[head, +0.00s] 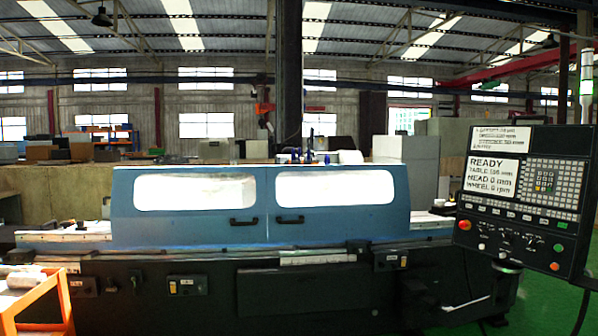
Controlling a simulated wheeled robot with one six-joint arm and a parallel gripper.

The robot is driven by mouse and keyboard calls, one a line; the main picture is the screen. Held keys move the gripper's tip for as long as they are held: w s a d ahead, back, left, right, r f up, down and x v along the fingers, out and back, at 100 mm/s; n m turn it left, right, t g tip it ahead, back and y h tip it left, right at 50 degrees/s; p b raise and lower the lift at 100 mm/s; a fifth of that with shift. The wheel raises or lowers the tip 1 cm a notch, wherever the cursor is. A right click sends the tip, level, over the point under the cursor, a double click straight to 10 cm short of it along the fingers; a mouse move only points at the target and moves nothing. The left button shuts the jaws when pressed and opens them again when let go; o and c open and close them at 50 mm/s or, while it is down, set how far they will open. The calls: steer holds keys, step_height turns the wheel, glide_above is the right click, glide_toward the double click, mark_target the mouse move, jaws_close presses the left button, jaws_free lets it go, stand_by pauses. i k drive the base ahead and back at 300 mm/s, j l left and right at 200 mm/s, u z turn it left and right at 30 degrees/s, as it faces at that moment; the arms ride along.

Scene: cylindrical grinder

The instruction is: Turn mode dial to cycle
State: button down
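The control panel (524,190) of the grinder stands at the right, dark and slightly tilted. Its lit screen (492,176) reads READY, with lines for table, head 0 mm and wheel 0 rpm. Small dark dials (506,241) sit in the panel's lower strip, between a red button (464,225) at the left and a green button (558,248) at the right. Which one is the mode dial, and where it points, is too small to tell. My gripper is not in view.
The grinder's blue doors (245,207) with two windows are shut. An orange cart (50,300) with items on it stands at the lower left. A lit stack light (586,88) rises above the panel. Green floor (540,285) shows below the panel.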

mark_target(484, 230)
steer(key=z, duration=1.25)
